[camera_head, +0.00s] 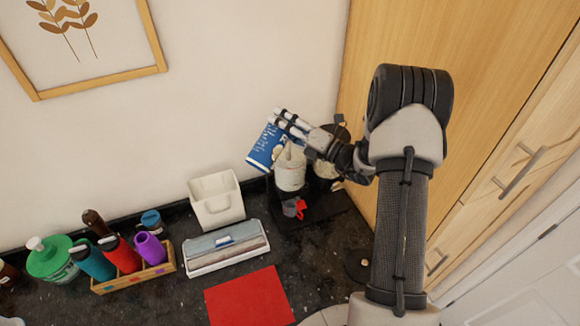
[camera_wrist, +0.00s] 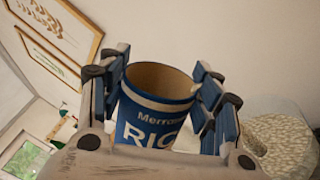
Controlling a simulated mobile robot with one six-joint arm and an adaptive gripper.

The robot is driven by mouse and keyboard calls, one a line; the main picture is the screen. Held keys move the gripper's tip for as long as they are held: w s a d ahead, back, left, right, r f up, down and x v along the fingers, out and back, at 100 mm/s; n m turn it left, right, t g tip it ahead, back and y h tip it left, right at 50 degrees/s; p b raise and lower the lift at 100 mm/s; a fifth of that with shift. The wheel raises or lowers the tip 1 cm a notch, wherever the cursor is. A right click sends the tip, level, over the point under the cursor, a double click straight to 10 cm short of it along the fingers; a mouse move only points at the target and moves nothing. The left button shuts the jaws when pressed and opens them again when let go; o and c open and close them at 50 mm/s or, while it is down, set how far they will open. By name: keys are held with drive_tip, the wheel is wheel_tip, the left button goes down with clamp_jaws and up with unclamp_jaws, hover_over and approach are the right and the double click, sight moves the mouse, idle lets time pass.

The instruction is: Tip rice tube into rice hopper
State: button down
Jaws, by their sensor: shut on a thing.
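The rice tube (camera_head: 263,150) is a blue cylinder with white lettering, held tilted in the air near the wall in the head view. In the wrist view the rice tube (camera_wrist: 150,125) shows its open brown mouth; I see no rice inside. My gripper (camera_head: 290,124) is shut on it, with fingers on both sides of the tube in the wrist view. Below and beside it, pale round containers stand on a dark base, and one (camera_head: 290,173) is likely the rice hopper. In the wrist view a round container of speckled grain (camera_wrist: 283,140) is at the right, partly cut off.
A white bin (camera_head: 215,198), a grey-white box (camera_head: 226,247) and a red mat (camera_head: 249,298) lie left of the base. A wooden crate (camera_head: 135,282) holds several bottles, with a green jug (camera_head: 50,262) beside it. The wooden cabinet (camera_head: 470,60) bounds the right.

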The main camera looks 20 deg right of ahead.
drive_tip(key=shift+d+f+m, duration=0.1)
drive_tip(key=shift+f+m, duration=0.1)
drive_tip(key=shift+m, duration=0.1)
idle(0.4)
drive_tip(key=shift+w+d+f+m, duration=0.1)
drive_tip(key=shift+f+m, duration=0.3)
drive_tip(key=shift+m, duration=0.1)
drive_tip(key=shift+s+a+r+n+p, duration=0.1)
drive_tip(key=shift+a+r+n+p, duration=0.1)
drive_tip(key=shift+r+n, duration=0.7)
drive_tip(key=shift+s+a+r+n+p, duration=0.1)
drive_tip(key=shift+a+r+n, duration=0.05)
drive_tip(key=shift+r+n, duration=0.7)
drive_tip(key=shift+r, duration=0.1)
